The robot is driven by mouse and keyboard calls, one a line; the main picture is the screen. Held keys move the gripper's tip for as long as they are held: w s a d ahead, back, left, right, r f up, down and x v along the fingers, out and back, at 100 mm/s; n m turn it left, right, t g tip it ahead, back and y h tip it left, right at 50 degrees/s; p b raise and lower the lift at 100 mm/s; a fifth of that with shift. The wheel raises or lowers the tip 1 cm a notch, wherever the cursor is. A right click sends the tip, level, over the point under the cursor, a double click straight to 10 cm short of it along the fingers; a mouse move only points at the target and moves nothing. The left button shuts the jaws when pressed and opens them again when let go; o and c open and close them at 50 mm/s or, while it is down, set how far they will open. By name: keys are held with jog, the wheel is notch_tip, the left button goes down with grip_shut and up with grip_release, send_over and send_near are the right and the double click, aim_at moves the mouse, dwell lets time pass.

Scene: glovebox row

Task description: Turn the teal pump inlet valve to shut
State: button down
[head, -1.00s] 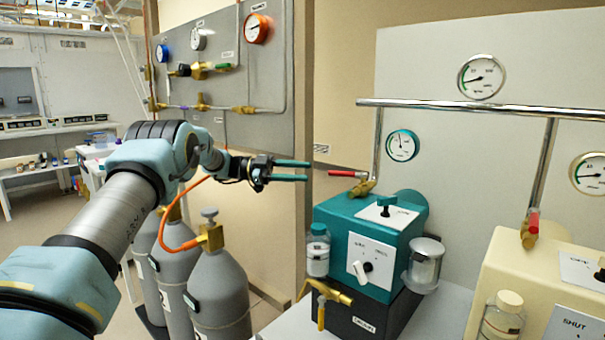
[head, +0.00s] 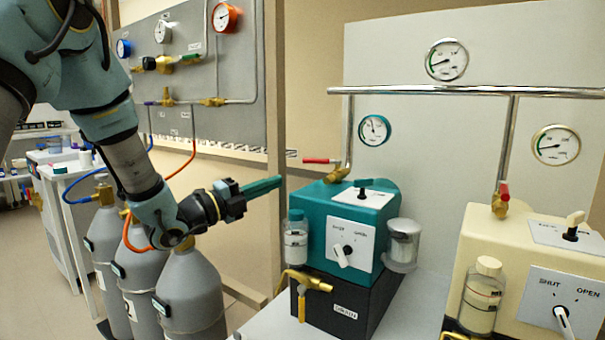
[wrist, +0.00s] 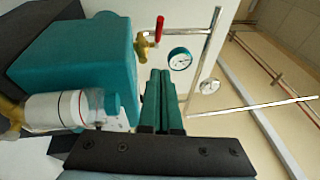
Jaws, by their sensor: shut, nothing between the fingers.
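The teal pump (head: 325,212) stands on a black base right of centre in the head view. Its white front panel is marked with SHUT and OPEN and carries a knob (head: 342,256) whose white lever slants downward. A second knob with a teal lever (head: 374,183) sits on its top. I cannot tell which one is the inlet valve. My gripper (head: 281,182) is shut and empty, left of the pump and apart from it.
A red-handled pipe valve (head: 322,161) rises behind the pump. A cream pump (head: 522,265) stands right. Grey gas cylinders (head: 190,295) stand below my arm.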

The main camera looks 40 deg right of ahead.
jog(key=p, duration=0.3)
send_near(316, 163)
jog(key=s+d, duration=0.3)
jog(key=shift+s+r, duration=0.2)
jog(key=shift+r, duration=0.1)
jog(key=shift+w+d+r, duration=0.25)
jog(key=shift+w+d, duration=0.65)
jog(key=shift+w+d+r+p, duration=0.1)
jog(key=shift+w+d+p, duration=0.2)
jog(key=shift+w+d, duration=0.25)
jog(key=shift+w+d+m+g+b, duration=0.2)
jog(key=shift+w+m+g+b, duration=0.15)
jog(key=shift+m+g+b, duration=0.4)
jog(key=w+d+m+g+b, duration=0.1)
jog(key=g+b, duration=0.1)
jog(key=w+d+g+y+b, duration=0.1)
jog(key=w+b, duration=0.1)
jog(key=shift+d+m+g+b, duration=0.2)
jog(key=shift+m+g+b, duration=0.15)
